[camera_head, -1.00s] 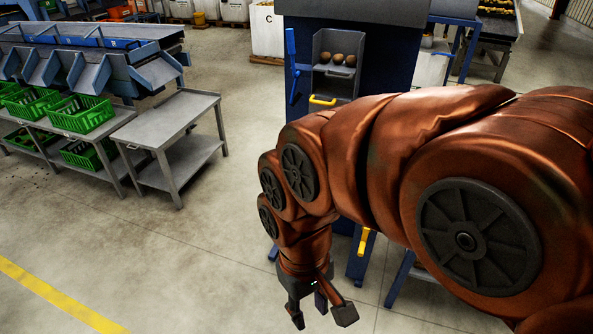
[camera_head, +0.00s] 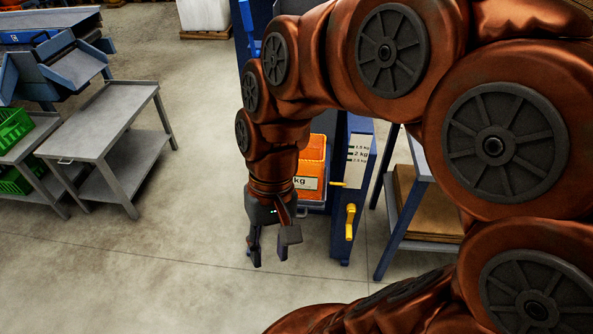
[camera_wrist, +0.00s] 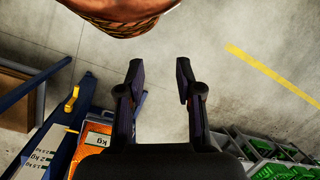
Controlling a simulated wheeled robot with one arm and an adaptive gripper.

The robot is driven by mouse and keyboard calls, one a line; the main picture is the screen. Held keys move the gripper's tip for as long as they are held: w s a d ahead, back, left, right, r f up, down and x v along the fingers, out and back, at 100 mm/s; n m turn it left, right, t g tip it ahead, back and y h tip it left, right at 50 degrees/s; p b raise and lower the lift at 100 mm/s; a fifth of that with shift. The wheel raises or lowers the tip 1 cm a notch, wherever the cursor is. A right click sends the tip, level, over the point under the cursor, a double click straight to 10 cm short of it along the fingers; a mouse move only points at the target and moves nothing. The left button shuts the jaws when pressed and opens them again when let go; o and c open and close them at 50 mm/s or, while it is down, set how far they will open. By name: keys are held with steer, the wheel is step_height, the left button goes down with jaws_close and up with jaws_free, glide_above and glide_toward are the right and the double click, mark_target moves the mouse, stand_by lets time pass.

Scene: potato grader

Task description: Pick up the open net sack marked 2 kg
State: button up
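An orange net sack (camera_head: 310,150) with a white label sits at the front of the blue machine, partly behind my arm. The label shows "kg"; its number is hidden in the head view. The sack also shows at the lower left of the wrist view (camera_wrist: 92,160), largely cut off by my gripper body. My gripper (camera_head: 271,249) points down over the floor, in front and to the left of the sack in the head view. Its fingers are apart and empty, as the wrist view also shows (camera_wrist: 160,82). It is not touching the sack.
Right of the sack stands a blue post with a kg scale (camera_head: 360,155) and a yellow handle (camera_head: 350,222). A blue-framed table (camera_head: 392,215) with brown sheets is farther right. A grey two-tier table (camera_head: 108,120) and green crates (camera_head: 14,128) stand left. Floor between is clear.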

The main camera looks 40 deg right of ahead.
steer(key=w+d+m+y+b, duration=0.15)
steer(key=w+m+y, duration=0.4)
steer(key=w, duration=0.65)
steer(key=m+t+y+b, duration=0.3)
steer(key=m+t+b, duration=0.3)
steer(key=m+t, duration=0.9)
glide_toward(304, 160)
steer(key=w+a+m+g, duration=0.1)
steer(key=w+a, duration=0.1)
steer(key=w+a+f+m+g+p, duration=0.1)
steer(key=w+a, duration=0.1)
steer(key=w, duration=0.1)
steer(key=w+a+m+g, duration=0.1)
steer(key=w+a, duration=0.2)
steer(key=shift+f+p, duration=0.2)
steer(key=shift+p, duration=0.2)
jaws_close()
